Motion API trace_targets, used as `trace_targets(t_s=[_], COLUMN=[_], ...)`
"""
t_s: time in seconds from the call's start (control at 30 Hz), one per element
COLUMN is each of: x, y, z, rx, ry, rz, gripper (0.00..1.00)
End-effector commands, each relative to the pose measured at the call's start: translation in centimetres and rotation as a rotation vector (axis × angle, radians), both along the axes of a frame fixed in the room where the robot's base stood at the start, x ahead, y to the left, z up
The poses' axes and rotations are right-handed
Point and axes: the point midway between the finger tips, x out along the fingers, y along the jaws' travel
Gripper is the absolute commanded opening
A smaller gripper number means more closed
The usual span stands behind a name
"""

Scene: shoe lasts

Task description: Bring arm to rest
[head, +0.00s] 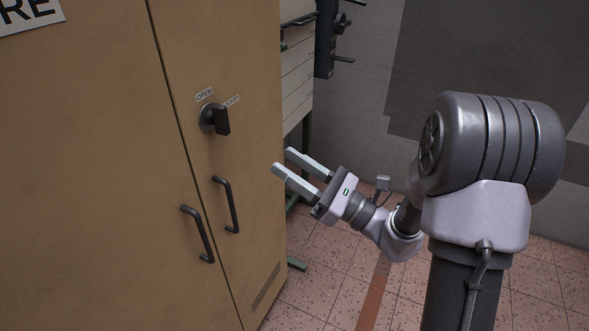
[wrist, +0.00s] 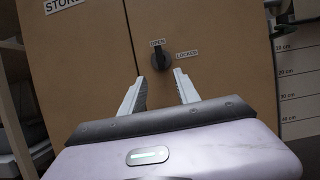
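My gripper (head: 291,164) is open and empty. In the head view it is held in the air to the right of a tan cabinet, with its fingers pointing left toward the cabinet doors. In the wrist view the two fingers of my gripper (wrist: 160,82) are spread apart with nothing between them, and the cabinet front is beyond them. My arm reaches back to the right from the gripper.
The tan cabinet (head: 110,150) has two shut doors, a black knob (head: 221,120) labelled OPEN and LOCKED, and two dark handles (head: 227,204). The knob also shows in the wrist view (wrist: 161,58). Tiled floor (head: 330,270) is clear below the gripper.

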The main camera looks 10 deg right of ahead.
Motion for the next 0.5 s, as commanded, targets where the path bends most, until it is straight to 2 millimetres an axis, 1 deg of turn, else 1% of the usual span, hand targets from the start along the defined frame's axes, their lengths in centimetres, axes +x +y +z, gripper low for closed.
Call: trace_targets(t_s=[0.03,0.13,0.5], x=[-0.24,-0.5,-0.65], y=[-0.39,-0.65,-0.4], z=[-0.21,-0.34,-0.21], rx=[0.0,0.0,-0.007], ry=[0.001,0.0,-0.003], rz=[-0.002,-0.001,0.008], gripper=[0.38,0.38,0.38])
